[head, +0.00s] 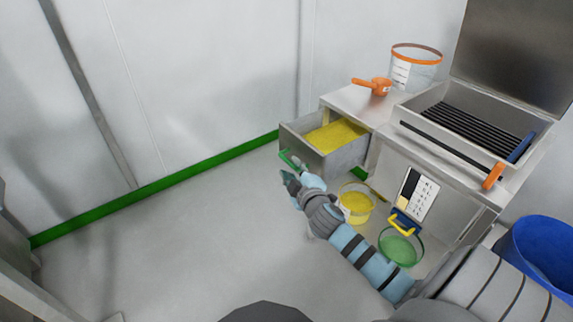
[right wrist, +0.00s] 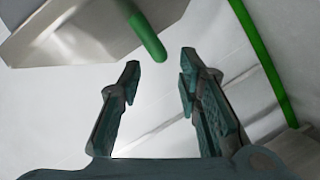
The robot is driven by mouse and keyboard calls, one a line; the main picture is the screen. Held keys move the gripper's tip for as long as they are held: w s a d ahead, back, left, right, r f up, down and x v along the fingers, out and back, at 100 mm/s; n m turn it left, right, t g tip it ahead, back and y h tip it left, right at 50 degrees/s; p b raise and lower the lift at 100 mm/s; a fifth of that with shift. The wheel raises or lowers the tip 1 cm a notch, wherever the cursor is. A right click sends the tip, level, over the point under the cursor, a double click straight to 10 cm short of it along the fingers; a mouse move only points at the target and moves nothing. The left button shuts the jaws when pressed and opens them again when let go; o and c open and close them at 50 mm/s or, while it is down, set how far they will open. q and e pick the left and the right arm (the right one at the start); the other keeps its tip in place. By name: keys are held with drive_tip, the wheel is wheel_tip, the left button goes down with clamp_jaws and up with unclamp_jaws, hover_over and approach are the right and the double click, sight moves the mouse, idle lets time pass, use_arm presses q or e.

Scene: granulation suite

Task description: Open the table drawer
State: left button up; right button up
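The table drawer (head: 325,147) stands pulled out from the left end of the steel table and holds yellow powder. Its green handle (head: 290,160) is on the front face. My right gripper (head: 288,178) is just below and in front of the handle. In the right wrist view, the gripper (right wrist: 160,63) is open, its two fingers apart with nothing between them. The end of the green handle (right wrist: 148,36) shows just past the fingertips, and the drawer (right wrist: 85,28) is at upper left. My left gripper is not in view.
An orange scoop (head: 373,86) and a clear orange-rimmed tub (head: 416,68) stand on the table (head: 352,103), beside a steel box with dark bars (head: 465,125). Below are a yellow-filled tub (head: 356,204) and a green tub (head: 401,246). The floor to the left is clear.

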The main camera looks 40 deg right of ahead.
sight(287, 159)
drive_tip(key=b+x, duration=0.1)
drive_tip(key=x, duration=0.5)
drive_tip(key=shift+c, duration=0.5)
clamp_jaws()
